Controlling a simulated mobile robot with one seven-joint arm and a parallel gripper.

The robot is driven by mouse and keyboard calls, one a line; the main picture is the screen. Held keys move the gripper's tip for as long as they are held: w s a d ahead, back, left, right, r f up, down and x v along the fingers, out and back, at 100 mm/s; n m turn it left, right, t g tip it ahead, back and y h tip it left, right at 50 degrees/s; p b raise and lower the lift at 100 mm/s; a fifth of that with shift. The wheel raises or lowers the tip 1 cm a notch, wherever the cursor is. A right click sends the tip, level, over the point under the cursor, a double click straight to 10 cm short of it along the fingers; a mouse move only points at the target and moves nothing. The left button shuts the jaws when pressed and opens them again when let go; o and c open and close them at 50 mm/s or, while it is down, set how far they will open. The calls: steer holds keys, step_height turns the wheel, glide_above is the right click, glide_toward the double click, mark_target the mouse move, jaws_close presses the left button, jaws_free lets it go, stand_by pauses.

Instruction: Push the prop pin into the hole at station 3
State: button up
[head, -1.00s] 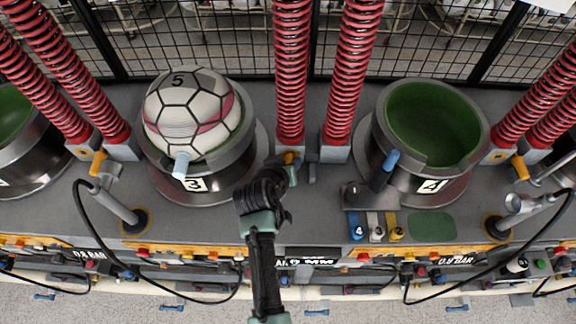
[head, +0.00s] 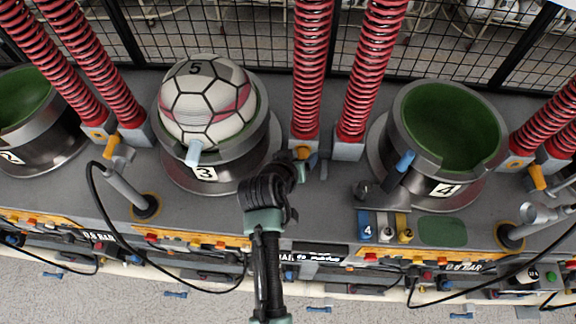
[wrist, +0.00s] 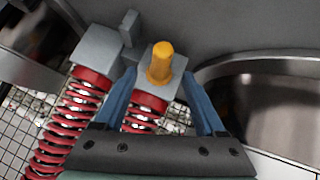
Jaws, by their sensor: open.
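The prop pin (head: 303,153) is orange and stands out of a grey block at the foot of a red spring column, right of station 3. In the wrist view the prop pin (wrist: 161,62) shows between my two blue fingers. My gripper (head: 299,164) is open around the pin's block; whether a finger touches it I cannot tell. The hole is hidden. The station 3 pot (head: 232,166) is a metal cup labelled 3. It holds a white, black and pink ball (head: 206,103) marked 5.
Station 4 (head: 450,130) is an empty green-lined pot to the right. Red spring columns (head: 313,70) stand behind my gripper. A hose-fed post (head: 128,190) stands front left. Coloured tabs (head: 385,227) lie before station 4. A wire fence closes the back.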

steer(key=b+v, duration=0.1)
steer(key=v, duration=0.9)
steer(key=shift+s, duration=0.15)
steer(key=shift+a+r, duration=0.1)
